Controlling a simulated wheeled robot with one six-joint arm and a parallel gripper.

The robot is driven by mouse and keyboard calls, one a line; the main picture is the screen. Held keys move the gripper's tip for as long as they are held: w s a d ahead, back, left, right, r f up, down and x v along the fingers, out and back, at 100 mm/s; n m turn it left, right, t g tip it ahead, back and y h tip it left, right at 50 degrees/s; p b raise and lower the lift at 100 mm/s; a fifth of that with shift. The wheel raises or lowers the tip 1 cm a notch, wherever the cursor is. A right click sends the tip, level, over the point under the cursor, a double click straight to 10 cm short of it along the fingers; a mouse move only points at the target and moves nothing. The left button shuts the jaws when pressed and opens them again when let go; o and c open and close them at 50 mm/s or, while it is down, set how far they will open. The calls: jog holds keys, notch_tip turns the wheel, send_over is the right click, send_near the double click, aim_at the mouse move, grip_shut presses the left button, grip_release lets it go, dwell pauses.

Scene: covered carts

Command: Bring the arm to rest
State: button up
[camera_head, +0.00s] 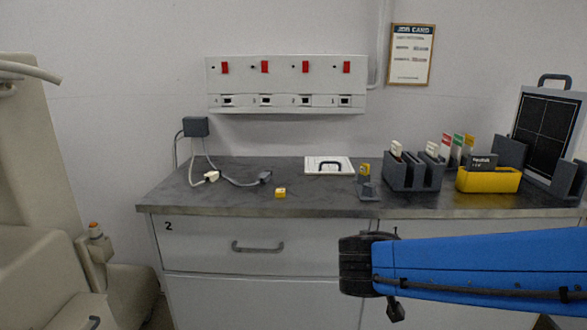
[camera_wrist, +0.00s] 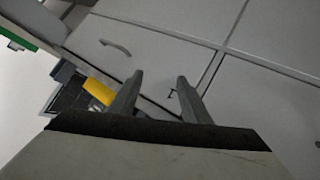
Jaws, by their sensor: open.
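My arm, a blue link with a dark joint at its end, reaches in from the right edge of the head view, in front of the drawer cabinet. The gripper itself is not clearly visible there. In the wrist view my gripper (camera_wrist: 157,90) shows two dark fingers set apart, with nothing between them. The fingers point toward the pale cabinet fronts (camera_wrist: 185,25), which look tilted in that view. The gripper appears empty and apart from the objects on the worktop.
A grey worktop (camera_head: 330,205) carries a yellow bin (camera_head: 488,181), dark card holders (camera_head: 412,172), a small yellow block (camera_head: 280,193), cables and a white panel (camera_head: 341,166). A drawer handle (camera_head: 258,248) juts out at the front. A beige covered cart (camera_head: 40,180) stands left.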

jog(key=s+d+f+g+y, duration=0.2)
jog(key=s+d+f+g, duration=0.2)
jog(key=s+d, duration=0.4)
jog(key=s+a+n+y, duration=0.2)
jog(key=s+a+y, duration=0.2)
jog(key=s, duration=0.5)
jog(key=shift+a+f+n+y, duration=0.25)
jog(key=shift+f+n+y, duration=0.05)
jog(key=shift+y, duration=0.6)
